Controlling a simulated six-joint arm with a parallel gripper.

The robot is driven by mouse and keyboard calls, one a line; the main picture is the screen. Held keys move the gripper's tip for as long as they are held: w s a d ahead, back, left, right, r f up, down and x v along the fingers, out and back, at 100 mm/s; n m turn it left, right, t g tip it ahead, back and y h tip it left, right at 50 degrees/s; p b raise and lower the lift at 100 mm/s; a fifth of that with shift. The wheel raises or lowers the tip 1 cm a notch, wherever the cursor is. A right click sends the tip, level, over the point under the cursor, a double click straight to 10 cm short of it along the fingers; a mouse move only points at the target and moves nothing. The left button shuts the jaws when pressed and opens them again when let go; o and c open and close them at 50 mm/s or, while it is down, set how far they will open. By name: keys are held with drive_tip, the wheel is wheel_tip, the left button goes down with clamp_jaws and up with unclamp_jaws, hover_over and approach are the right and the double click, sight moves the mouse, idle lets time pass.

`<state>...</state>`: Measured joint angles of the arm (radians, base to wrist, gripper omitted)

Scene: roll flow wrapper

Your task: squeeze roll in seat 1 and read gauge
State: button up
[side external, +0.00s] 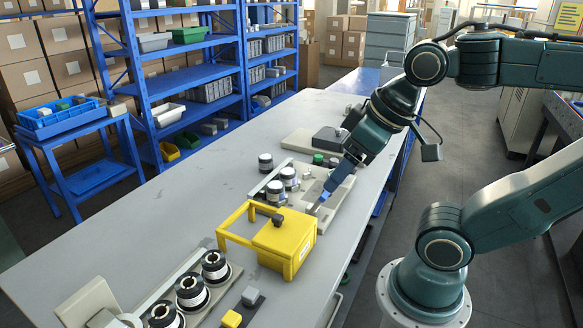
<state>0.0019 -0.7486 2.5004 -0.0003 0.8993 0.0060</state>
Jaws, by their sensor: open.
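My gripper (322,203) is open and points down, just behind the yellow box. Whether anything lies between its fingertips is too small to tell. Three dark rolls with white bands sit in a row on a holder at the front left: a near roll (164,315), a middle roll (191,290) and a far roll (214,266). Several more dark-and-white rolls (289,178) stand behind the yellow frame, left of my gripper. I cannot tell which place is seat 1. No gauge reading can be made out.
A yellow box (285,243) with an open yellow frame stands mid-table, close to my gripper. A dark block (328,139) and a green knob (318,159) are farther back. A yellow button (231,319) is at the front. The grey table (120,235) is clear along its left side.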

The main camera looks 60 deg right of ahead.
drive_tip(key=shift+w+d+m, duration=0.15)
drive_tip(key=shift+d+m, duration=0.05)
drive_tip(key=shift+m, duration=0.2)
drive_tip(key=c, duration=0.7)
drive_tip(key=shift+w+d+f+m, duration=0.15)
drive_tip(key=shift+w+m, duration=0.05)
drive_tip(key=shift+m, duration=0.2)
drive_tip(key=c, duration=0.4)
drive_tip(key=shift+w+d+f+m, duration=0.1)
drive_tip(key=shift+w+d+m, duration=0.1)
drive_tip(key=shift+m, duration=0.3)
drive_tip(key=c, duration=0.3)
drive_tip(key=shift+w+d+f+m, duration=0.1)
drive_tip(key=shift+w+d+m, duration=0.15)
drive_tip(key=shift+m, duration=0.35)
clamp_jaws()
drive_tip(key=d+f+m+g, duration=0.1)
drive_tip(key=d+f+m, duration=0.3)
drive_tip(key=m, duration=0.6)
drive_tip(key=w+d+f+m+g, duration=0.1)
drive_tip(key=d+f+m, duration=0.3)
drive_tip(key=d+m, duration=0.5)
drive_tip(key=d+f+m+g, duration=0.1)
drive_tip(key=d+f+m, duration=0.3)
drive_tip(key=m, duration=0.9)
drive_tip(key=shift+w+d+f+g, duration=0.2)
drive_tip(key=shift+d+f+g, duration=0.15)
drive_tip(key=shift+d, duration=1.35)
